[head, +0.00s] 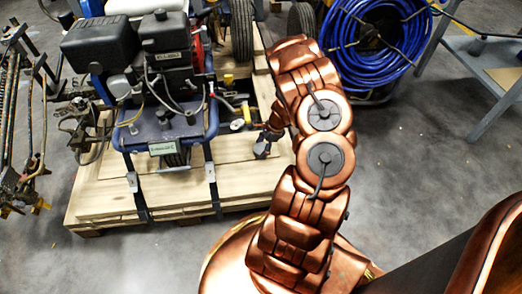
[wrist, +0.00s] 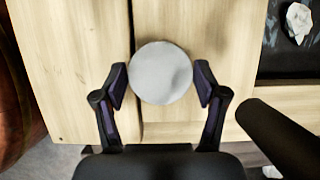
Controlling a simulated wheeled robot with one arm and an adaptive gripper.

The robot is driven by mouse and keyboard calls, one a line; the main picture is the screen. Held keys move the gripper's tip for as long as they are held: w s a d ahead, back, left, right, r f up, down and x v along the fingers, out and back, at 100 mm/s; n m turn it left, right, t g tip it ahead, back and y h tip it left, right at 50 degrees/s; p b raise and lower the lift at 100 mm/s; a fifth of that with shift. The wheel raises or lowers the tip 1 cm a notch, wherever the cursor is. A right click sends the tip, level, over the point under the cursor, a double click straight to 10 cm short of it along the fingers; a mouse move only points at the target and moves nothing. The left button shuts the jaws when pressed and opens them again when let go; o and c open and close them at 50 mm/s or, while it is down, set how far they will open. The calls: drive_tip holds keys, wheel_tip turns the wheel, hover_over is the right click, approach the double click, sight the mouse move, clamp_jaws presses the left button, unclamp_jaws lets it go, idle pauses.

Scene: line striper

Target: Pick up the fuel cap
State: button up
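In the wrist view, a plain light grey round disc, which looks like the fuel cap (wrist: 160,73), shows over pale wooden boards. My gripper (wrist: 161,84) is open, with one dark fingertip at the left and one at the right of the cap. The fingertips are very close to its edges; I cannot tell whether they touch. In the head view my gripper (head: 264,142) hangs low at the right side of the wooden pallet, and the cap cannot be made out clearly there.
The line striper (head: 165,100), with blue frame and black engine, stands strapped on the pallet (head: 100,198), left of my arm. A blue hose reel (head: 375,40) stands behind. A grey table (head: 480,60) is at the right. White crumpled material (wrist: 298,22) lies on a dark surface.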

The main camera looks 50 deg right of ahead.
drive_tip(key=c, duration=0.8)
